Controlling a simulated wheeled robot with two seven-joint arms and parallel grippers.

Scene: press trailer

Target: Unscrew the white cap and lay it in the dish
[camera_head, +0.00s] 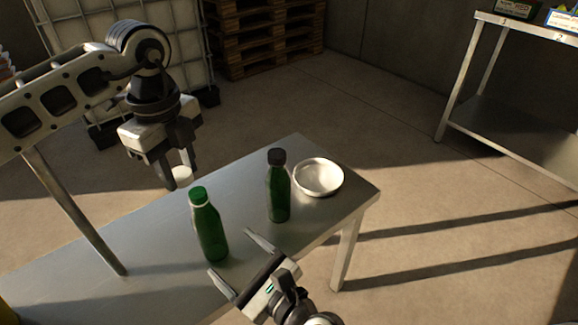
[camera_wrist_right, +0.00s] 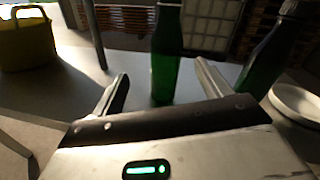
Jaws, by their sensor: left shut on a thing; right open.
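My left gripper (camera_head: 176,170) is shut on the white cap (camera_head: 181,177), above the far side of the metal table and a little left of the left green bottle (camera_head: 209,230). This bottle stands upright; its top looks bright green with a pale ring below. A second green bottle (camera_head: 278,195) with a dark cap stands to its right. The white dish (camera_head: 318,178) is empty at the table's right end. My right gripper (camera_head: 231,257) is open and empty, in front of the left bottle. In the right wrist view that bottle (camera_wrist_right: 165,60) shows beyond the open fingers.
The metal table (camera_head: 150,255) has bare surface around the bottles. A yellow bucket (camera_wrist_right: 27,45) stands at the left in the right wrist view. A metal shelf stand (camera_head: 500,120) is at the right, with pallets (camera_head: 260,35) behind.

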